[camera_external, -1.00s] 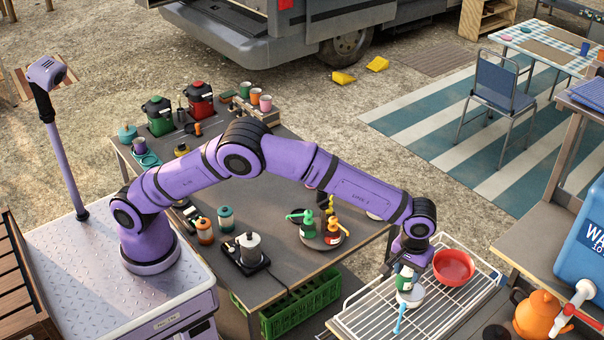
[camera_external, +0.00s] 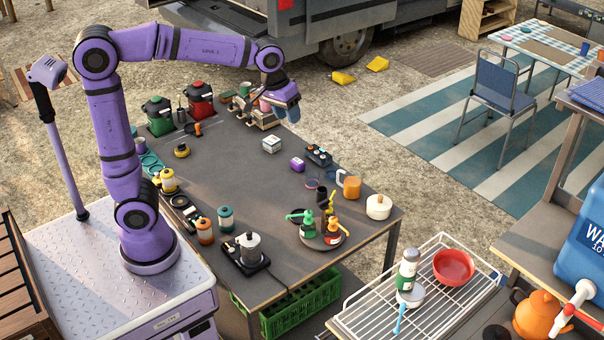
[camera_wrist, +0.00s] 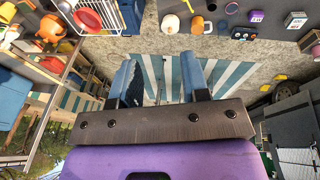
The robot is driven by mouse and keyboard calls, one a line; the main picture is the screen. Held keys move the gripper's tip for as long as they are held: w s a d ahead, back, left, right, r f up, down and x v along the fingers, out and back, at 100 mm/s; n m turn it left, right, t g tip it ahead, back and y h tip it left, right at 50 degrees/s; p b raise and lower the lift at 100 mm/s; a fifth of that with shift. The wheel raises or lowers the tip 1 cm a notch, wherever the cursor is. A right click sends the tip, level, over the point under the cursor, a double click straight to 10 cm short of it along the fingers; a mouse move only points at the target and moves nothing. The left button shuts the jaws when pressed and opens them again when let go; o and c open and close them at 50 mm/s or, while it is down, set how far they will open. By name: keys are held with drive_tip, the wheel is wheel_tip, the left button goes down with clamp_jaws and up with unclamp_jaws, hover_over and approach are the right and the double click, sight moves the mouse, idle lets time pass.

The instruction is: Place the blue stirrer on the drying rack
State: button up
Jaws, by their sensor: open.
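The blue stirrer (camera_external: 400,318) is at the front part of the wire drying rack (camera_external: 376,310). Its upper end meets a small white bowl (camera_external: 415,297) there; I cannot tell whether it lies on the wires or leans on the bowl. A white and green bottle (camera_external: 408,270) stands at that bowl and partly hides it. My gripper (camera_external: 287,108) is far from the rack, raised near the table's back right corner. The wrist view shows my gripper (camera_wrist: 158,75) with blue fingers apart and nothing between them. The rack (camera_wrist: 92,18) also shows there at upper left.
A red bowl (camera_external: 454,268) sits on the rack. The dark table (camera_external: 235,190) holds a round tray (camera_external: 322,241), a moka pot (camera_external: 250,248) and several jars. A crate of cups (camera_external: 257,119) is close to my gripper. A blue chair (camera_external: 505,80) stands on the striped mat.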

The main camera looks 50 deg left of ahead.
drive_tip(key=s+a+f+t+y, duration=0.1)
drive_tip(key=s+a+f, duration=0.1)
drive_tip(key=s+a, duration=0.6)
drive_tip(key=s+a+f+m+t, duration=0.1)
drive_tip(key=s+a+f, duration=0.2)
drive_tip(key=s+a, duration=0.5)
drive_tip(key=s, duration=0.5)
drive_tip(key=shift+s+a+t+y, duration=0.3)
drive_tip(key=shift+s+y, duration=0.05)
drive_tip(key=shift+y, duration=0.05)
